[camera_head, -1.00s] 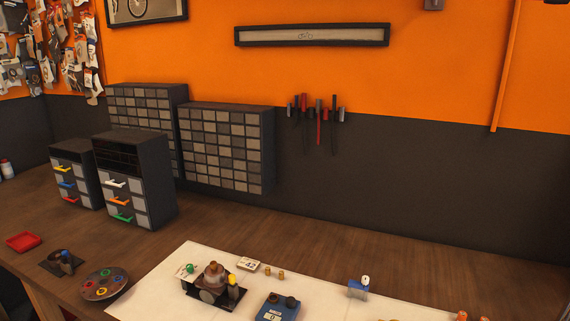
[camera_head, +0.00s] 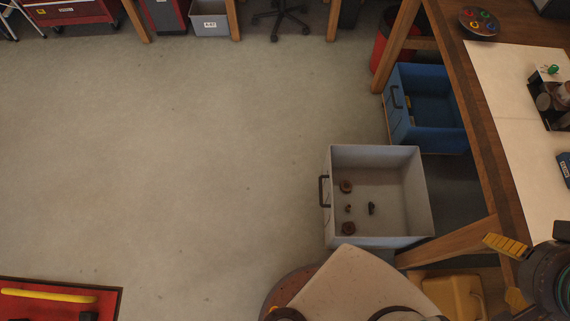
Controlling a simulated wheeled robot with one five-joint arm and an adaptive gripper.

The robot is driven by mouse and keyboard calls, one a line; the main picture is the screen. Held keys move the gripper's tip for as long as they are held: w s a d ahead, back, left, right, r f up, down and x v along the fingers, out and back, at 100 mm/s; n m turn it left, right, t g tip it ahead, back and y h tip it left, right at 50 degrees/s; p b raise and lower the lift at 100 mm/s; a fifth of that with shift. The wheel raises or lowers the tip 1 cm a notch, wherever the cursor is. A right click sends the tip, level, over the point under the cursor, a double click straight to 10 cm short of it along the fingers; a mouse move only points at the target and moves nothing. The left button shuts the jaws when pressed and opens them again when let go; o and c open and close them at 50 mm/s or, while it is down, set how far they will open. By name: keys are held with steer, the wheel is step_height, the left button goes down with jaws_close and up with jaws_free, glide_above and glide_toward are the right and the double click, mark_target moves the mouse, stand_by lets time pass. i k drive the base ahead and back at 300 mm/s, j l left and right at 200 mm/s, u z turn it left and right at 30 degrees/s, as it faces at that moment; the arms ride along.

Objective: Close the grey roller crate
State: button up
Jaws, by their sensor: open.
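The grey roller crate (camera_head: 420,195) is an open-topped box on the floor, right of centre in the head view. It stands out from under the workbench edge, with a dark handle (camera_head: 325,191) on its left wall. A few small brown and dark parts lie inside it. My gripper (camera_head: 502,270), dark with yellow finger pads, is at the lower right, over the bench side. It is open, looks empty and is well apart from the crate. My pale base (camera_head: 350,288) is just below the crate and borders its near edge.
A blue crate (camera_head: 440,140) stands beyond the grey one, partly under the workbench (camera_head: 480,105). A wooden bench leg (camera_head: 450,242) and a yellow container (camera_head: 455,297) are near the crate's lower right. A red tray (camera_head: 40,312) is at lower left. The floor to the left is clear.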

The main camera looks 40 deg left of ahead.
mark_target(392, 177)
steer(key=k+j+u, duration=0.15)
steer(key=u, duration=0.3)
steer(key=j+u, duration=0.5)
steer(key=k+j+z, duration=0.1)
steer(key=j, duration=0.5)
steer(key=k+j+z, duration=0.1)
steer(key=j, duration=0.5)
steer(key=i+j, duration=0.3)
steer(key=i+j+z, duration=0.15)
steer(key=i+j, duration=0.15)
steer(key=j, duration=0.2)
steer(key=i+j, duration=0.3)
steer(key=i+z, duration=0.25)
steer(key=i, duration=0.7)
